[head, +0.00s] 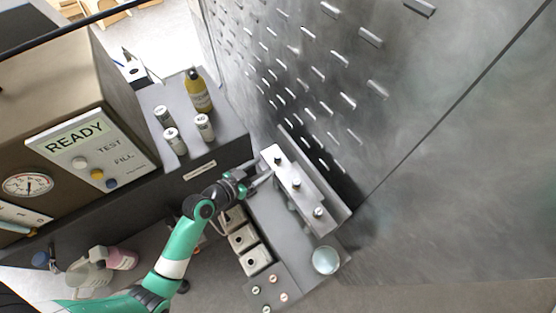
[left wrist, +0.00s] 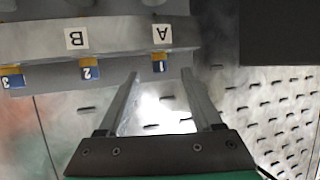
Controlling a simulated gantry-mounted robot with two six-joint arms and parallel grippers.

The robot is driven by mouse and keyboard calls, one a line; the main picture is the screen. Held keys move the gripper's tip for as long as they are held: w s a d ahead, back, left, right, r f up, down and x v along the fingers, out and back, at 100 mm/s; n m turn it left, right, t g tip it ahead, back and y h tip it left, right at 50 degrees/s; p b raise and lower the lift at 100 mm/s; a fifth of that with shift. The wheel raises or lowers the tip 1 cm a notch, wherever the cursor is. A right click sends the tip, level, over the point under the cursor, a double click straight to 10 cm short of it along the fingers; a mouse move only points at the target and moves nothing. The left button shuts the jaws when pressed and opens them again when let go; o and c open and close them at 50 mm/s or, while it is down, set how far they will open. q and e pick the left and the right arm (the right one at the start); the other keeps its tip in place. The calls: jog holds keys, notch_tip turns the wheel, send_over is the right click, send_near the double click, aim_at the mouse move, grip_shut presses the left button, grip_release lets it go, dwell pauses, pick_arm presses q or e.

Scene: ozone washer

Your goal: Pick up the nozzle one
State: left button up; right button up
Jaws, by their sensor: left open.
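A blue-and-yellow nozzle marked 1 (left wrist: 158,67) sits at the edge of a grey rack (left wrist: 120,38), under a label A. Nozzles marked 2 (left wrist: 90,73) and 3 (left wrist: 13,79) sit along the same edge, with a label B above nozzle 2. My left gripper (left wrist: 160,76) is open, its fingertips on either side of nozzle 1 in the picture. I cannot tell whether they touch it. In the head view my left gripper (head: 265,176) is beside the far end of the light rack (head: 287,174). My right gripper is not in view.
A perforated metal wall (head: 330,80) rises behind the rack. Several small square containers (head: 243,238) stand below the arm, and a round bowl (head: 326,260) is at the right.

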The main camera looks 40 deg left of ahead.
aim_at(275, 159)
pick_arm(q)
jog(key=x, duration=0.6)
jog(key=shift+w+b, duration=0.25)
jog(key=shift+b, duration=0.05)
jog(key=shift+c, duration=0.3)
grip_shut()
